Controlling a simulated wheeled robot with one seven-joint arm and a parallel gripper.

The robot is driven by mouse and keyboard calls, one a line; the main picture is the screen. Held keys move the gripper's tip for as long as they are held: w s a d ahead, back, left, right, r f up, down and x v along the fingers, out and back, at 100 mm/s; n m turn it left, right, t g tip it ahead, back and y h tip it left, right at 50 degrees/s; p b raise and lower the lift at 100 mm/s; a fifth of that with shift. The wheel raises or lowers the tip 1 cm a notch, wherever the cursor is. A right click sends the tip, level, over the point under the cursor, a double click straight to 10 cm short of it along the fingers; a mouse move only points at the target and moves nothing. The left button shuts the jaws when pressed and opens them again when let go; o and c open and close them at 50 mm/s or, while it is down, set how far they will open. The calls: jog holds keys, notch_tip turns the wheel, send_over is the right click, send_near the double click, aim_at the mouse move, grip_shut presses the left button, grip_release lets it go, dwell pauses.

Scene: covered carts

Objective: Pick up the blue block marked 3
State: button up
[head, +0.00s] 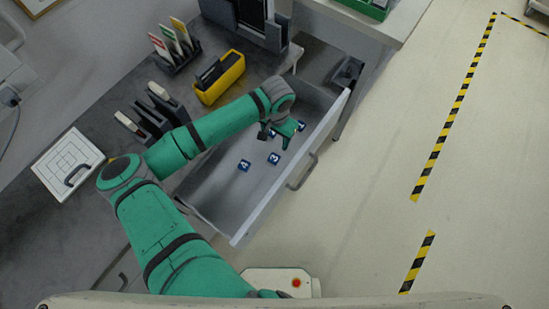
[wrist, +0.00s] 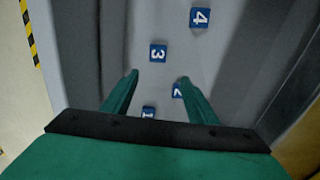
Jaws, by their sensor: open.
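The blue block marked 3 (head: 274,158) lies on the floor of the open drawer (head: 218,193), with its white numeral facing up. In the wrist view the block (wrist: 158,53) is beyond my fingertips, roughly midway between them and apart from both. My gripper (head: 290,133) is over the drawer and open, with nothing in it. In the wrist view its two green fingers (wrist: 157,76) reach forward. The blue block marked 4 (head: 244,165) lies to the left of block 3. Block 2 (wrist: 178,90) is partly hidden by the right finger, and block 1 (wrist: 149,112) shows between the fingers.
The drawer's front wall with its handle (head: 302,172) stands to the right of the blocks. A yellow bin (head: 220,78), card racks (head: 172,50) and a white panel (head: 66,164) sit on the grey worktop. Open floor lies at the right.

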aim_at(274, 158)
jog(key=shift+n, duration=0.4)
jog(key=shift+s+a+f, duration=0.1)
jog(key=shift+s+f, duration=0.2)
jog(key=shift+f, duration=1.6)
jog(key=shift+s+a+f, duration=0.1)
jog(key=shift+s+f, duration=0.15)
jog(key=shift+f, duration=1.6)
jog(key=shift+s+a+f, duration=0.1)
jog(key=shift+s+f, duration=0.2)
jog(key=shift+f, duration=1.6)
jog(key=c, duration=1.2)
